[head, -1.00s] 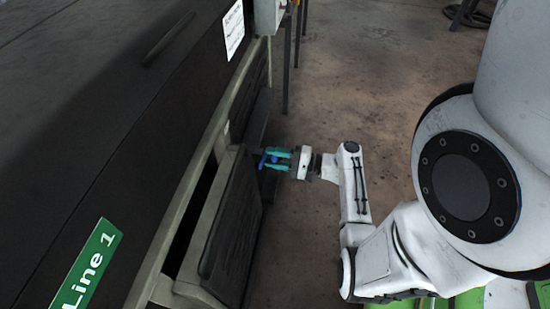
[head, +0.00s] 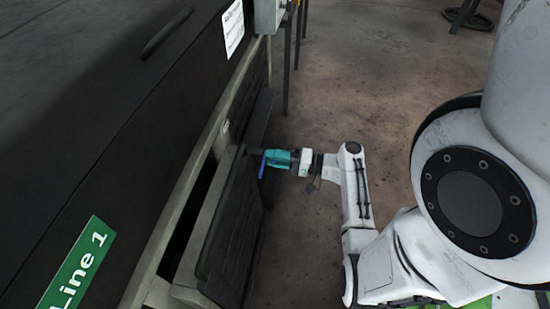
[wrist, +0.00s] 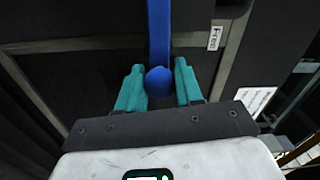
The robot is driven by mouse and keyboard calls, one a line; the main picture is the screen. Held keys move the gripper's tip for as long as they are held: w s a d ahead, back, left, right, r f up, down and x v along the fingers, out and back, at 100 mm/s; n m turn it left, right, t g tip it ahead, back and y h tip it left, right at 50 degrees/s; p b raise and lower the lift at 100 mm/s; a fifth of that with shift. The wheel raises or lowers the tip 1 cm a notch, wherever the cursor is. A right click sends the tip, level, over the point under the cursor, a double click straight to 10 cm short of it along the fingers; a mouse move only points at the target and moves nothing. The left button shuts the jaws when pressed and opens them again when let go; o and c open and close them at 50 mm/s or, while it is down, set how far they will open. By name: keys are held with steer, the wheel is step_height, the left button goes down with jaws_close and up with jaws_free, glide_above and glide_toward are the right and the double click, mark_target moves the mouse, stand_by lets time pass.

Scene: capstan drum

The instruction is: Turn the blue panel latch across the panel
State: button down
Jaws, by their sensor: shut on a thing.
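The blue panel latch (head: 262,165) is a narrow bar on the dark side panel of the machine, seen edge-on in the head view. In the wrist view the latch (wrist: 159,30) runs up from a round blue knob toward the top edge. My gripper (head: 269,158) reaches it from the right, with teal fingers. In the wrist view the gripper's fingers (wrist: 159,72) stand on either side of the knob, shut on the latch. The far end of the bar is cut off by the top of the wrist view.
A "Free" label (wrist: 215,38) is on the panel frame right of the latch. A dark ribbed panel (head: 230,230) leans out below. A grey box (head: 267,15) and posts stand beyond.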

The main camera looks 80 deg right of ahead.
steer(key=c, duration=0.8)
jaws_free()
steer(key=s+p, duration=0.2)
steer(key=s, duration=0.8)
steer(key=shift+s+d+f, duration=0.15)
steer(key=shift+s+d, duration=0.25)
